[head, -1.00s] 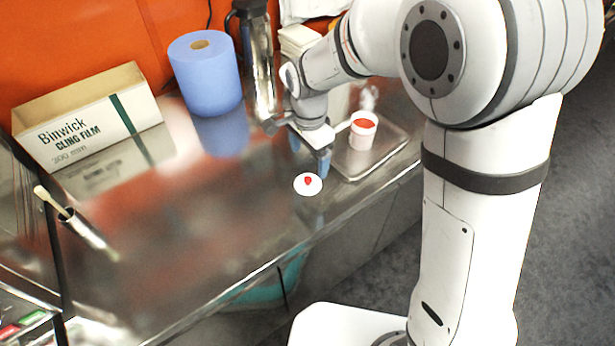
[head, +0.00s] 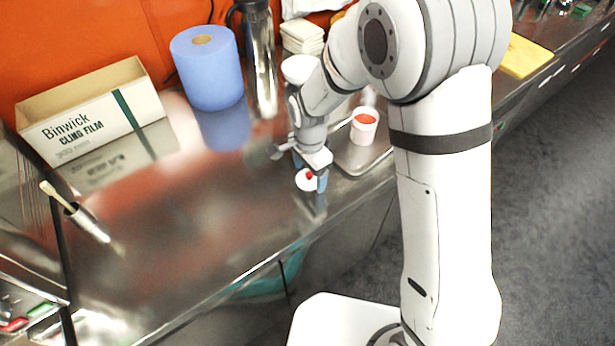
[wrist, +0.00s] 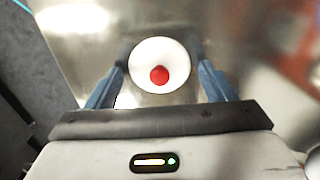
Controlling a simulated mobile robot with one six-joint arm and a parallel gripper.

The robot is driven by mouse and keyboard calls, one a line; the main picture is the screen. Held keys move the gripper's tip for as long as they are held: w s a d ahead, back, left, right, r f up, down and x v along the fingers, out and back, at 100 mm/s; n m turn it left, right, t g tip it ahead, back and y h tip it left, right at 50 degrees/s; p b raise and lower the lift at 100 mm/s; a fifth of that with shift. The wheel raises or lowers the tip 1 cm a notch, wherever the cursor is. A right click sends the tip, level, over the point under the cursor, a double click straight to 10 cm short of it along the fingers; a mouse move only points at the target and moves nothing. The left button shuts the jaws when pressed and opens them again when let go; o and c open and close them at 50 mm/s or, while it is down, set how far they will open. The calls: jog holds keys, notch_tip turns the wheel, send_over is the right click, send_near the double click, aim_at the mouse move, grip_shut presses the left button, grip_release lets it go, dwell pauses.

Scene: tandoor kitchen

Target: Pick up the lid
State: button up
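The lid is a small white disc (head: 303,183) with a red knob, lying on the steel counter near its front edge. In the wrist view the lid (wrist: 159,65) lies between and slightly beyond my two blue fingertips. My gripper (head: 309,180) is over the lid, fingers pointing down and spread to either side of it. In the wrist view the gripper (wrist: 160,82) is open, with gaps between the lid and both fingers. In the head view my gripper hides part of the lid.
A white tub with red contents (head: 364,125) stands on a metal tray (head: 352,160) just right of my gripper. A blue paper roll (head: 208,75), a steel flask (head: 260,70) and a cling film box (head: 95,115) stand behind. The counter's middle is clear.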

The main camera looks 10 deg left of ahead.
jog(key=c, duration=0.8)
jog(key=shift+r, duration=0.1)
jog(key=shift+c, duration=0.2)
